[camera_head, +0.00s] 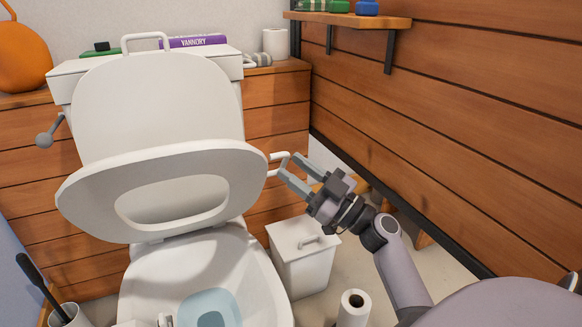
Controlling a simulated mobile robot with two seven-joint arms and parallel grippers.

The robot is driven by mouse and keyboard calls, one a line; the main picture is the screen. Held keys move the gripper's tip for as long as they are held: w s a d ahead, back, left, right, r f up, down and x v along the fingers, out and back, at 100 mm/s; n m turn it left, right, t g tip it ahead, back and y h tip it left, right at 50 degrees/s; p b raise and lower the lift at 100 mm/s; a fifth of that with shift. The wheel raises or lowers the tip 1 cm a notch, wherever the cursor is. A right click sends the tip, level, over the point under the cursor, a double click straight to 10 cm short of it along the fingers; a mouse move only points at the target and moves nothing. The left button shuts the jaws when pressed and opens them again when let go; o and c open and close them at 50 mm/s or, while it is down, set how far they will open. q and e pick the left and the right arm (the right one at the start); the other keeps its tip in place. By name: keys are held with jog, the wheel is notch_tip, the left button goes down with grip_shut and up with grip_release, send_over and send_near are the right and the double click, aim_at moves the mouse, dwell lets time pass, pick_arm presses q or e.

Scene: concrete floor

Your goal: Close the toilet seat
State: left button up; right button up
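The white toilet (145,285) stands on the left of the head view. Its lid (155,95) is up against the tank. The seat ring (90,205) is raised off the bowl and tilted, in front of the lid's lower part. A thin white bar handle (279,158) shows just right of the seat's edge; I cannot tell what it is fixed to. My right gripper (287,167) is open, right of the seat, its fingertips spread by this handle. I see no clear contact with the seat. I cannot make out my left gripper.
A white lidded bin (300,268) stands right of the bowl, with a paper roll (354,300) in front of it. A brush in a holder (62,313) is at lower left. A wooden wall and shelf (350,18) bound the right side.

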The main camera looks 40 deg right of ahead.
jog(key=shift+v, duration=2.75)
jog(key=shift+c, duration=0.4)
